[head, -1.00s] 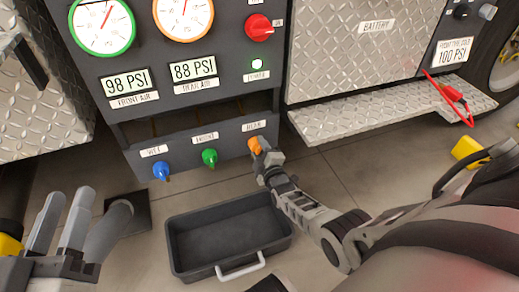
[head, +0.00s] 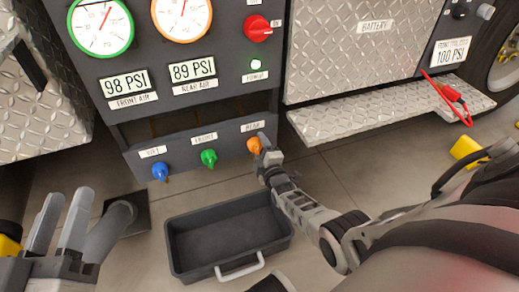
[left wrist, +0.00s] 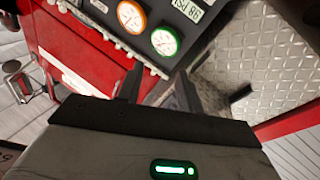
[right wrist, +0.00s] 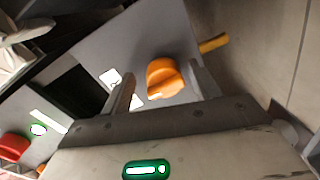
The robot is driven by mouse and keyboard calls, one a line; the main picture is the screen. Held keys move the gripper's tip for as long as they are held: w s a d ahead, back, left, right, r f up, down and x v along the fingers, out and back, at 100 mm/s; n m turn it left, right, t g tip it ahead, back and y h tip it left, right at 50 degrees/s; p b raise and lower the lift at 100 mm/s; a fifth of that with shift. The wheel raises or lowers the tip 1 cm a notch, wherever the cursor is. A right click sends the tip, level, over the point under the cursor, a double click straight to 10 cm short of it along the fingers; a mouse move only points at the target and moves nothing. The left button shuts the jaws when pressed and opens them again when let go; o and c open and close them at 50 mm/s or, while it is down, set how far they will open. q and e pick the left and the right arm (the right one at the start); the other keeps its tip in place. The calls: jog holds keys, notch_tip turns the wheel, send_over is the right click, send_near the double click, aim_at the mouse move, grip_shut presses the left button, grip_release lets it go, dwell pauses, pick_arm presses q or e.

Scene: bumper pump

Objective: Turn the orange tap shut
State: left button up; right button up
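The orange tap (head: 254,146) is at the right end of the lower panel, under the REAR label. It also shows in the right wrist view (right wrist: 164,78), between my fingers, with a gap visible on each side. My right gripper (head: 264,147) is open at the tap's right side in the head view. In the right wrist view my right gripper (right wrist: 163,90) has its fingers apart, pointing at the panel. My left gripper (head: 62,220) is open and empty at the lower left, away from the panel; its fingers also show in the left wrist view (left wrist: 158,88).
A green tap (head: 208,158) and a blue tap (head: 160,171) sit left of the orange one. A dark tray (head: 195,273) with a light handle lies on the floor below. A red knob (head: 258,28) is above. A metal step (head: 350,118) juts out at the right.

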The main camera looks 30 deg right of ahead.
jog(key=shift+a, duration=0.15)
pick_arm(q)
jog(key=shift+s+d+f+n+g+y+p, duration=0.1)
jog(key=shift+s+f+n+g+y+p, duration=0.3)
jog(key=shift+f+p, duration=0.3)
jog(key=shift+s+f+n+g+y+p, duration=0.15)
jog(key=shift+s+f+g+p, duration=0.1)
jog(key=shift+f+g+p, duration=0.35)
jog(key=shift+s+d+f+n+g+y+p, duration=0.15)
jog(key=shift+s+f+n+g+p, duration=0.2)
jog(key=shift+f+p, duration=0.4)
pick_arm(e)
jog(key=v, duration=0.7)
jog(key=shift+s, duration=0.2)
pick_arm(q)
jog(key=shift+a, duration=0.1)
